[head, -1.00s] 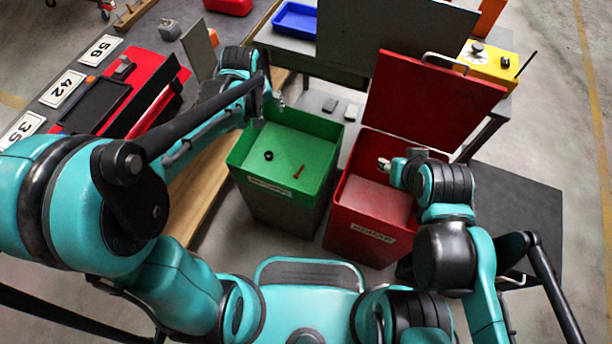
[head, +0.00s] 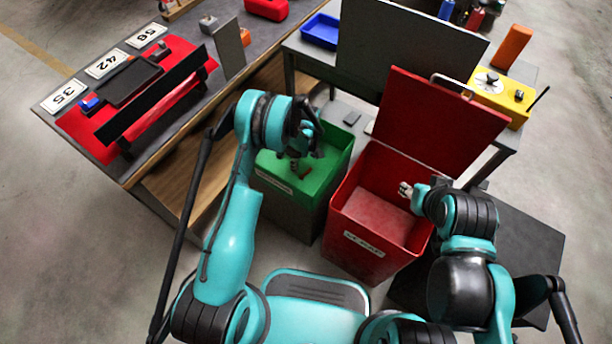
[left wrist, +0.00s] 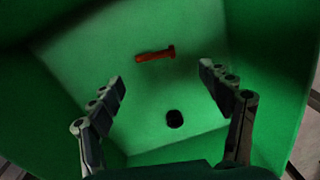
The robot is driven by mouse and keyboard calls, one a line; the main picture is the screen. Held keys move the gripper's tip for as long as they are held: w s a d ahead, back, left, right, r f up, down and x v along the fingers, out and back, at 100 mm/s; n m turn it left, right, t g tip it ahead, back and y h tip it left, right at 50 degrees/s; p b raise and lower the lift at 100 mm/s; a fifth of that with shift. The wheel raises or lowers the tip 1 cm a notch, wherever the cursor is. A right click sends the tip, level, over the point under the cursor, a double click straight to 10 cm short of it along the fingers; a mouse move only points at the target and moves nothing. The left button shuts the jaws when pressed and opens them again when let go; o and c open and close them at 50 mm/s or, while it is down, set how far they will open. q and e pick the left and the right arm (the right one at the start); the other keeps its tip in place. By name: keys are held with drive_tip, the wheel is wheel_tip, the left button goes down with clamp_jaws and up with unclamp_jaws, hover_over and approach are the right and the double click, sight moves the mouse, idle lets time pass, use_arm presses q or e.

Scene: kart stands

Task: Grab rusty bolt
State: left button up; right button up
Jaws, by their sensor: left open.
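The rusty bolt (left wrist: 156,54) is orange-brown and lies on the floor of the green bin (head: 341,160). In the left wrist view it lies nearly level, just beyond my fingertips. My left gripper (left wrist: 162,76) is open and empty, pointing down into the bin with a finger on each side. In the head view my left gripper (head: 299,166) reaches into the green bin and covers much of its floor. A small black round piece (left wrist: 174,118) lies on the bin floor, nearer to me between the fingers. My right gripper (head: 405,190) is over the red bin, its jaws too small to read.
The red bin (head: 350,247) stands right of the green one with its lid (head: 437,122) raised. A workbench (head: 122,170) with numbered cards is at the left. A table with a blue tray (head: 321,31) and a yellow box (head: 503,95) stands behind the bins.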

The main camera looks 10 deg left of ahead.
sight(306, 172)
use_arm(q)
drive_tip(key=f+b, duration=0.1)
drive_tip(key=f, duration=0.1)
drive_tip(key=f+b, duration=0.1)
drive_tip(key=f, duration=0.1)
drive_tip(key=f+b, duration=0.1)
drive_tip(key=f, duration=0.1)
drive_tip(key=shift+d+f, duration=0.1)
drive_tip(key=shift+d, duration=0.25)
drive_tip(key=c, duration=1.2)
